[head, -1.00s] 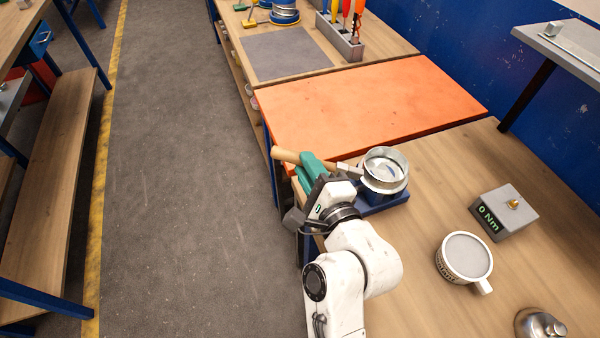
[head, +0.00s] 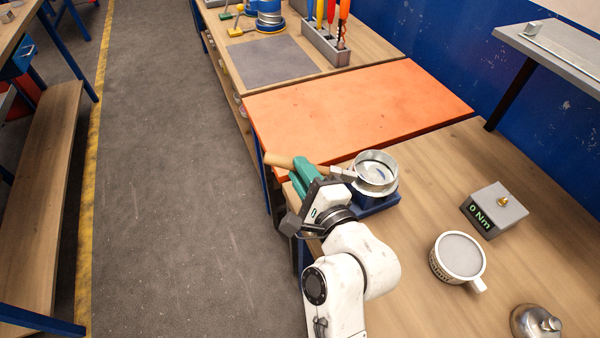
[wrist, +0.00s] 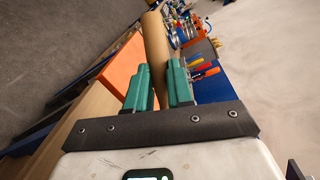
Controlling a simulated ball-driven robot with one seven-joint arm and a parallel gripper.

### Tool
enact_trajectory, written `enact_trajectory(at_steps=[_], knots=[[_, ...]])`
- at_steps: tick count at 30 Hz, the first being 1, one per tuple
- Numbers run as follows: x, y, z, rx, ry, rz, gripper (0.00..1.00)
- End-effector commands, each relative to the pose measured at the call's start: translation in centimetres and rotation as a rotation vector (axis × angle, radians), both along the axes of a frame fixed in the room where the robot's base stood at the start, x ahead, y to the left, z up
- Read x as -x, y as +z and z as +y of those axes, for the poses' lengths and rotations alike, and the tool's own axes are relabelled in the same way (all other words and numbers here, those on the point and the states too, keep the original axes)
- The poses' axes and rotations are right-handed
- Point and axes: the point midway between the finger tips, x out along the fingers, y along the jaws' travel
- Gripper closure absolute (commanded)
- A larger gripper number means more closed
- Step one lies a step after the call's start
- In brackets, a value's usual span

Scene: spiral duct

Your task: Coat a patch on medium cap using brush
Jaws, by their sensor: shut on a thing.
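The brush (head: 279,162) has a thick wooden handle and a grey metal end. My gripper (head: 304,170) has green fingers shut on its handle, which also shows between the fingers in the wrist view (wrist: 155,42). The brush lies roughly level, its grey end pointing right at the cap. The medium cap, as I take it, is a round silvery metal piece (head: 377,184) with a raised rim, on a blue holder (head: 379,205) at the bench's left corner. The brush end meets the cap's left side in the picture; I cannot tell if it touches. The bristles are not clear.
A torque block (head: 494,210) reading 0 Nm, a white mug (head: 458,257) and a metal lidded item (head: 534,322) stand on the wooden bench right of my arm. An orange table (head: 350,108) beyond is bare. A tool rack (head: 326,45) stands farther back. The floor left is clear.

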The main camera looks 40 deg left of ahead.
Motion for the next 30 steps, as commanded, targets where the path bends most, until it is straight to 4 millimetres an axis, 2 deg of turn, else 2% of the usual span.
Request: enact_trajectory(at_steps=[20, 30], knots=[[-1.0, 0.0, -0.3, -0.002, -0.001, -0.001, 1.0], [-1.0, -2.2, -0.3, 0.0, 0.0, 0.001, 1.0]])
